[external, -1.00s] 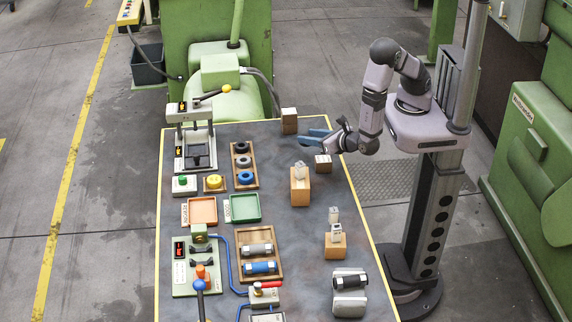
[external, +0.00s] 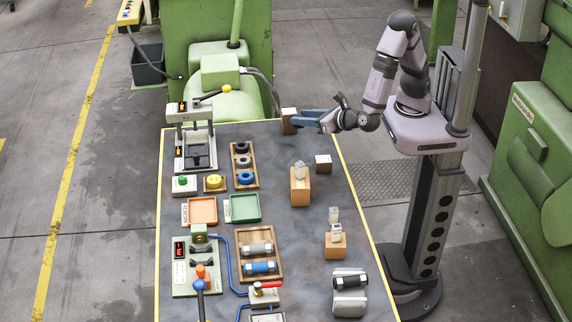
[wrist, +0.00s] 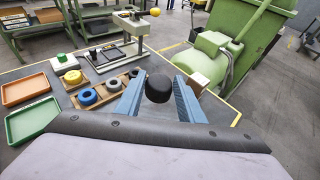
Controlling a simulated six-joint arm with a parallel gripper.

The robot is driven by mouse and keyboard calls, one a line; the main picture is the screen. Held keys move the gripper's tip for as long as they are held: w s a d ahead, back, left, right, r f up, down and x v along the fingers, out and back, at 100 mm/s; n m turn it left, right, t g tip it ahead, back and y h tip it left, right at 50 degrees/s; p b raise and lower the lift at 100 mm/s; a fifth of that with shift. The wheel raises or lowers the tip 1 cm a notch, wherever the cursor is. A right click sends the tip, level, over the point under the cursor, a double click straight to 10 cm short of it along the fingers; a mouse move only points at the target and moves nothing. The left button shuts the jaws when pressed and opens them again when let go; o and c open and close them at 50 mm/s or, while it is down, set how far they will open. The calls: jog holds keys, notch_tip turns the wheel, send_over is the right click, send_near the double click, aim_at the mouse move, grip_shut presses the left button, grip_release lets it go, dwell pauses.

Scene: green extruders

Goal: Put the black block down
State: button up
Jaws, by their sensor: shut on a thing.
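A black block (wrist: 158,88) with a rounded outline sits between the two blue fingers of my gripper (wrist: 160,84) in the wrist view. My gripper is shut on it. In the external view my gripper (external: 298,118) is at the far right part of the table, its fingers pointing left, level with a tall wooden block. I cannot make out the black block in the external view. Whether it touches any surface below is not clear.
The tall wooden block (external: 288,127) stands by the fingertips at the table's far edge. A small wooden block (external: 323,164) and a wooden stand (external: 300,190) are nearer. A ring tray (external: 244,182) and a press (external: 195,160) lie left. Grey tabletop between is clear.

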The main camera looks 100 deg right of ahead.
jog(key=w+a+f+n+t+y+b, duration=0.1)
jog(key=w+a+n+t+y+b, duration=0.15)
jog(key=w+a, duration=0.45)
jog(key=w+a+f+n+t+y+b, duration=0.1)
jog(key=w+a+f+n+y+b, duration=0.15)
jog(key=w+a, duration=0.45)
jog(key=w+a+r+n+y+b, duration=0.2)
jog(key=a+r+n+y, duration=0.15)
jog(key=a, duration=0.55)
jog(key=w+a+r+n+y+b, duration=0.2)
jog(key=a+n+y, duration=0.15)
jog(key=a, duration=0.65)
jog(key=shift+m+t, duration=0.25)
jog(key=shift+m, duration=0.05)
jog(key=shift+d+f+p, duration=0.2)
jog(key=shift+f, duration=3.7)
jog(key=shift+d+f+p, duration=0.15)
jog(key=shift+f+p, duration=0.05)
jog(key=shift+f, duration=3.7)
jog(key=shift+f+b, duration=0.55)
jog(key=shift+b, duration=0.3)
jog(key=o, duration=1.1)
jog(key=shift+o, duration=0.2)
jog(key=shift+r, duration=0.1)
